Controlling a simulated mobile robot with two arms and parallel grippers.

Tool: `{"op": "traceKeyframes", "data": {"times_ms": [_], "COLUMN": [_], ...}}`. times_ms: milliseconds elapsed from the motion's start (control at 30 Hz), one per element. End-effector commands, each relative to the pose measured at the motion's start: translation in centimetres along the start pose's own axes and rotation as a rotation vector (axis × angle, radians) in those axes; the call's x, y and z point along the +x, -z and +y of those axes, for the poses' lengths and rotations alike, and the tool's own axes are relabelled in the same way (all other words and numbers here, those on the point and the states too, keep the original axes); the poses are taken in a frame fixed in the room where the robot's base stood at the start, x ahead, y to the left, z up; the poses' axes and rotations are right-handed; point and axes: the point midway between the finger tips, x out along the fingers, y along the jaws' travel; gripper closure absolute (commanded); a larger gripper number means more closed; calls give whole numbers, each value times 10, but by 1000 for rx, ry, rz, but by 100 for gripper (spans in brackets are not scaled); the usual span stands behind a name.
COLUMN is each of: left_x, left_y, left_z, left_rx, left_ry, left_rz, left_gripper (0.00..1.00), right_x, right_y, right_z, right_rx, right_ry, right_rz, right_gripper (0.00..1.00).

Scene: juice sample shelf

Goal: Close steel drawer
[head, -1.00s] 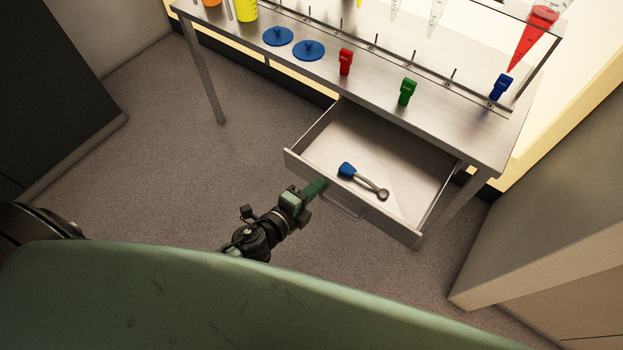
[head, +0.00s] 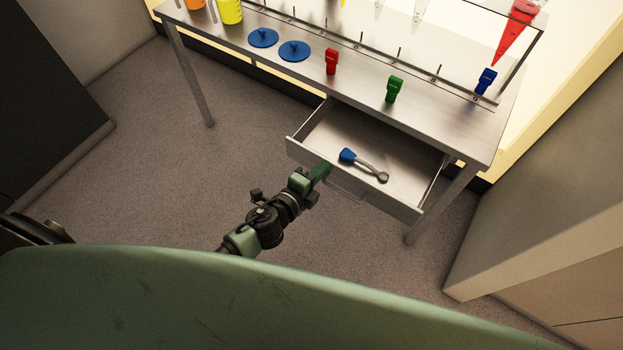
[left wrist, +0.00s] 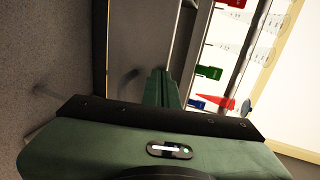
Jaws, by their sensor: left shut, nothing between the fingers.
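The steel drawer (head: 395,193) is partly open under the steel table (head: 455,130) in the head view. A blue-handled tool with a grey ring end (head: 366,165) lies inside it. My left gripper (head: 322,170) is shut and empty, its fingertips at the drawer's front panel, left of the bar handle (head: 345,188). I cannot tell for sure whether they touch. In the left wrist view the shut fingers (left wrist: 161,85) point at the drawer front, and the handle (left wrist: 128,82) shows to their left. My right gripper is not in view.
On the table stand red (head: 331,61), green (head: 394,89) and blue (head: 486,81) clips or taps, and two blue lids (head: 263,38). A table leg (head: 435,207) is right of the drawer. A beige cabinet (head: 545,210) stands at right. The floor left of the drawer is clear.

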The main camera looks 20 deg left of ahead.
Motion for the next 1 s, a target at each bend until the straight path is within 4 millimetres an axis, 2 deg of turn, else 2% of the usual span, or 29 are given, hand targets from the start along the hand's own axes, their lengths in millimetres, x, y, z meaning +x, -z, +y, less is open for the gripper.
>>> {"op": "traceKeyframes", "data": {"times_ms": [33, 200, 500, 700, 1000], "left_x": [14, 57, 121, 145, 157], "left_y": [0, 0, 0, 0, 0], "left_z": [-8, -19, -37, -44, -49], "left_rx": [-1, -1, 0, -1, -1], "left_ry": [3, 3, 2, 0, 0], "left_rz": [0, -1, -1, 0, 0], "left_gripper": [100, 100, 100, 100, 100], "right_x": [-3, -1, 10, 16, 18], "right_y": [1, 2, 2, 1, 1], "right_z": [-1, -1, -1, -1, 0], "right_rx": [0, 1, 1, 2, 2], "right_ry": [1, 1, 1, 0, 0], "right_rz": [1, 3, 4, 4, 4], "right_gripper": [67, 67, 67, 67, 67]}}
